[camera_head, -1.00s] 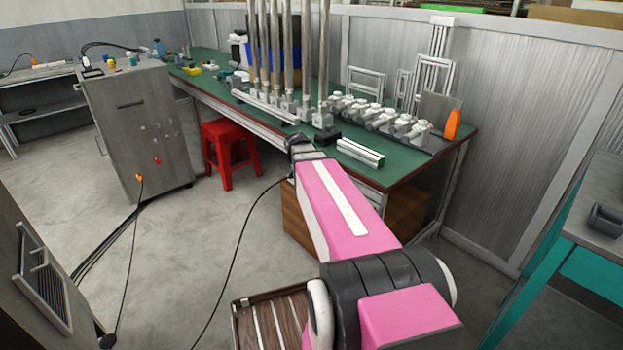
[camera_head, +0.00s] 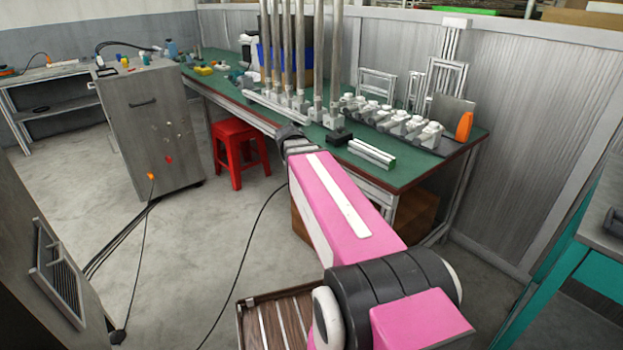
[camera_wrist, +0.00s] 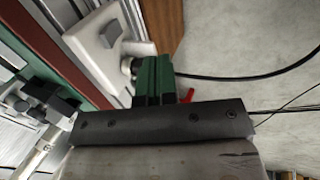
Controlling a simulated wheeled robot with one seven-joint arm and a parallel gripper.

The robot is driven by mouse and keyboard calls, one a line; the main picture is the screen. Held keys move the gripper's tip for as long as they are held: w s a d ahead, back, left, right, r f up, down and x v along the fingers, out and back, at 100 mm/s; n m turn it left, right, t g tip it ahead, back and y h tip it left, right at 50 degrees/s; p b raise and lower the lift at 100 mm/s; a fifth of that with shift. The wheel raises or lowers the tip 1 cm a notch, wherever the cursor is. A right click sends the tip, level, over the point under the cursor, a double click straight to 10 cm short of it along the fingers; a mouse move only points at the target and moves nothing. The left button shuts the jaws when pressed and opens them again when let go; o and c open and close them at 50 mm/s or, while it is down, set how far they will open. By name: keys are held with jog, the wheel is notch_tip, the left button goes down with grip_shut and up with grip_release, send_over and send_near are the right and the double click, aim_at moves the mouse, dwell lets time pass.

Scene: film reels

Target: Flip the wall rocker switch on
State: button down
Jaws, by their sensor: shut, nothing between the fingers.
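In the wrist view, a pale rounded plate (camera_wrist: 92,58) with a small dark grey block on it (camera_wrist: 110,33) looks like the rocker switch. It sits beside the red-brown edge of the green bench. Which way the rocker is tilted I cannot tell. My gripper (camera_wrist: 153,66) shows as two dark green fingers, shut and empty, just right of the plate's lower end. Whether they touch it is unclear. In the head view, my pink arm reaches toward the bench's front edge, and the switch cannot be made out there.
The green bench (camera_head: 420,172) carries upright metal tubes (camera_head: 300,60), a row of grey fittings (camera_head: 395,120) and an orange bottle (camera_head: 464,126). A red stool (camera_head: 240,150) and a grey cabinet (camera_head: 150,130) stand left. Black cables cross the floor. A teal-framed table (camera_head: 572,270) is at right.

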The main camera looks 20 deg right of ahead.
jog(key=shift+s+a+r, duration=0.2)
jog(key=shift+a+r, duration=0.2)
jog(key=shift+r, duration=0.15)
jog(key=shift+s+a+r, duration=0.15)
jog(key=shift+a+r, duration=0.25)
jog(key=shift+r, duration=0.15)
jog(key=s+a+f+m+g+y, duration=0.1)
jog(key=s+a+f+m+y, duration=0.1)
jog(key=s+f, duration=0.3)
jog(key=s+a+f+m+y, duration=0.2)
jog(key=s+f, duration=0.3)
jog(key=f, duration=0.7)
jog(key=shift+s+a+g, duration=0.25)
jog(key=shift+a+g, duration=0.15)
jog(key=shift+a, duration=0.2)
